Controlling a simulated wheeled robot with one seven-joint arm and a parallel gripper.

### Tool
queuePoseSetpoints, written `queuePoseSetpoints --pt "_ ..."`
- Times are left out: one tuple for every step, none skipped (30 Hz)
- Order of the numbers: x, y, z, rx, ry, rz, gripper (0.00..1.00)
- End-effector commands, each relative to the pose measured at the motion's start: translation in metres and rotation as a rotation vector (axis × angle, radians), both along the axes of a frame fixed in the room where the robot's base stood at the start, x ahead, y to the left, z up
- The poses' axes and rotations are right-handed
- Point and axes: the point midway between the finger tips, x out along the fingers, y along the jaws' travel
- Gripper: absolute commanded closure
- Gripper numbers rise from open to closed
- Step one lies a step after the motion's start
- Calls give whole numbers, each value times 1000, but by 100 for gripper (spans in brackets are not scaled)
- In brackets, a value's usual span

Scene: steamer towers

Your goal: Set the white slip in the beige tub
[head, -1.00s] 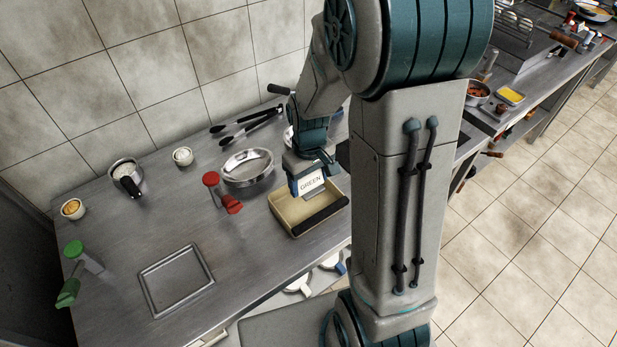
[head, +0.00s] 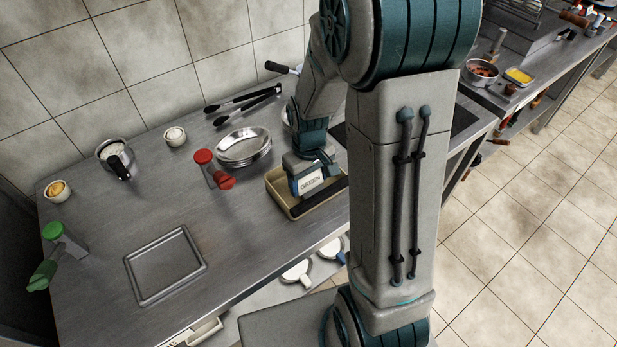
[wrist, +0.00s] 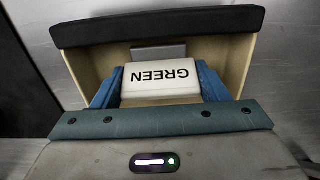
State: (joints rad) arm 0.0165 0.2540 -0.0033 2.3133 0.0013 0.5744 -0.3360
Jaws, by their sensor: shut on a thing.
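The white slip (wrist: 160,80), printed GREEN, is between the two blue fingers of my gripper (wrist: 160,88). The slip also shows in the head view (head: 311,183), where my gripper (head: 308,182) points down into the beige tub (head: 277,190). In the wrist view the tub (wrist: 238,62) surrounds the fingers and slip, with a dark strip (wrist: 160,26) along one rim. A small grey plate shows just beyond the slip. My gripper is shut on the slip, inside the tub's walls. Whether the slip touches the tub floor is hidden.
Tongs (head: 243,102) lie behind.

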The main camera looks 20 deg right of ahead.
Motion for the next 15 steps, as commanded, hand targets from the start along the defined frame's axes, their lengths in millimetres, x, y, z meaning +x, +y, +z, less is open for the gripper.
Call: queuePoseSetpoints --pt "0 0 0 0 0 0 56" --pt "0 0 0 0 0 0 56" --pt "0 0 0 0 0 0 56" --pt "0 0 0 0 0 0 56" --pt "0 0 0 0 0 0 56" --pt "0 0 0 0 0 0 56" --pt "0 0 0 0 0 0 56" --pt "0 0 -1 0 0 0 56" --pt "0 0 -1 0 0 0 56" --pt "0 0 -2 0 0 0 56" --pt "0 0 -2 0 0 0 56" --pt "0 0 -3 0 0 0 56" --pt "0 0 -4 0 0 0 56" --pt "0 0 -4 0 0 0 56" --pt "0 0 -5 0 0 0 56"
